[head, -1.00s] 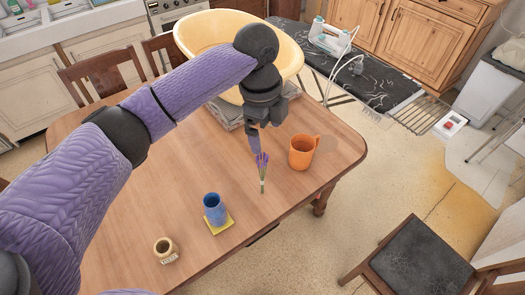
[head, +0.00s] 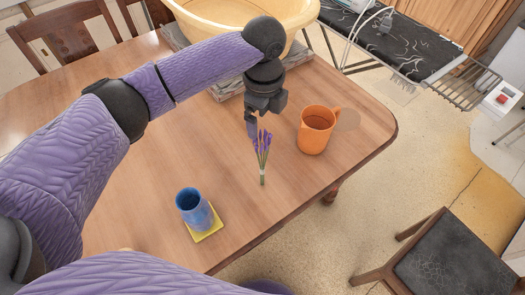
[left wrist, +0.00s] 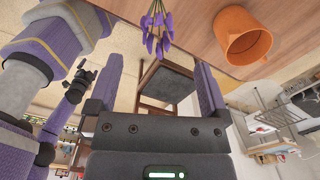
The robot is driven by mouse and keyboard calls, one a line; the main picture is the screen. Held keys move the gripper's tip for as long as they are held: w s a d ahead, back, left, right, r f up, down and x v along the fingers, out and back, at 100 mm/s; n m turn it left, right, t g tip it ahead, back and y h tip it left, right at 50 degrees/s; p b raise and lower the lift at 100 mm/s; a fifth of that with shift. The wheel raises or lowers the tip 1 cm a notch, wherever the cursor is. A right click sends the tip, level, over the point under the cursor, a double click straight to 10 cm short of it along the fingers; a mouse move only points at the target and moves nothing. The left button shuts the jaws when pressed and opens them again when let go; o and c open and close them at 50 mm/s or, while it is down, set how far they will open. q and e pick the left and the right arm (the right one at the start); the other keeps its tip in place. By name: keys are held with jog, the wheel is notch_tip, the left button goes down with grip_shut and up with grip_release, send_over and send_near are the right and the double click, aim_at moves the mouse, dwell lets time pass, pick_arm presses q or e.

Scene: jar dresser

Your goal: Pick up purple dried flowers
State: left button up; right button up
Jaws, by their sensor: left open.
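The purple dried flowers (head: 263,158) are a small bunch with green stems tied by a pale band, on the wooden table near its front edge. My left gripper (head: 251,126) is open and empty, above and just behind the flower heads. In the left wrist view the flower heads (left wrist: 157,26) hang at the top, beyond and between the two spread fingers (left wrist: 158,88), apart from both. A dark end of what looks like my right arm (left wrist: 79,82) shows small at the left of that view; its jaws are unclear.
An orange mug (head: 316,130) stands close to the right of the flowers. A blue cup (head: 194,208) stands on a yellow coaster (head: 208,234) at the front left. A large yellow basin (head: 225,18) sits behind my gripper. A dark-seated chair (head: 455,262) is off the table's right front.

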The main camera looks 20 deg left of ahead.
aim_at(262, 133)
pick_arm(q)
jog(key=f, duration=0.3)
jog(key=f+b, duration=0.1)
jog(key=f, duration=0.2)
jog(key=shift+s+a+f, duration=0.1)
jog(key=shift+s+f, duration=0.1)
jog(key=shift+f, duration=0.05)
grip_shut()
